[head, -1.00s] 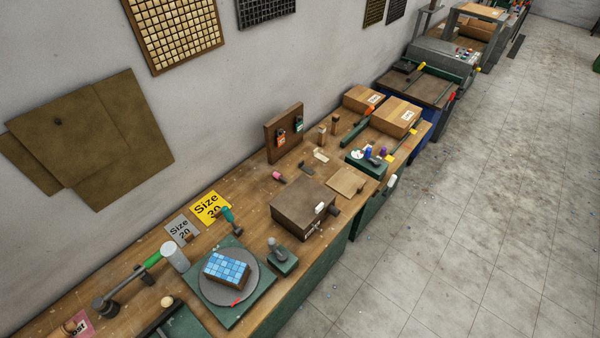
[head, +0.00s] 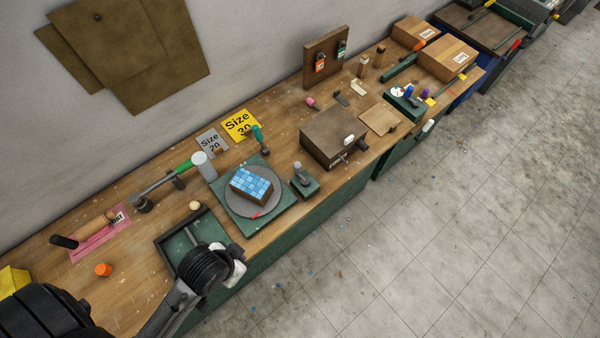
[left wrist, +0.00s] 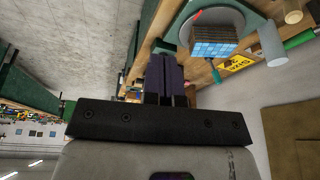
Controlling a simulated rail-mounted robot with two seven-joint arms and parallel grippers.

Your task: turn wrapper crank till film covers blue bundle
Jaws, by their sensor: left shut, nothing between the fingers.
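The blue-tiled bundle (head: 251,184) lies on a round grey turntable (head: 238,205) on a green base plate. Its tile faces look bare in the head view. A white roll (head: 203,167) stands beside the plate, by a green-handled rod. A grey-knobbed post (head: 299,171) on a green block stands right of the turntable; I cannot tell whether it is the crank. My left arm comes in from the lower left, its fingers unclear there. In the left wrist view my left gripper (left wrist: 166,64) is shut and empty, apart from the bundle (left wrist: 214,42). My right gripper is out of view.
A green-rimmed tray (head: 165,247) lies by my left wrist. A brown box (head: 333,138) stands right of the post. A pink sheet with a roller (head: 98,233) and an orange knob (head: 103,270) lie at left. Open floor (head: 430,240) lies in front of the bench.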

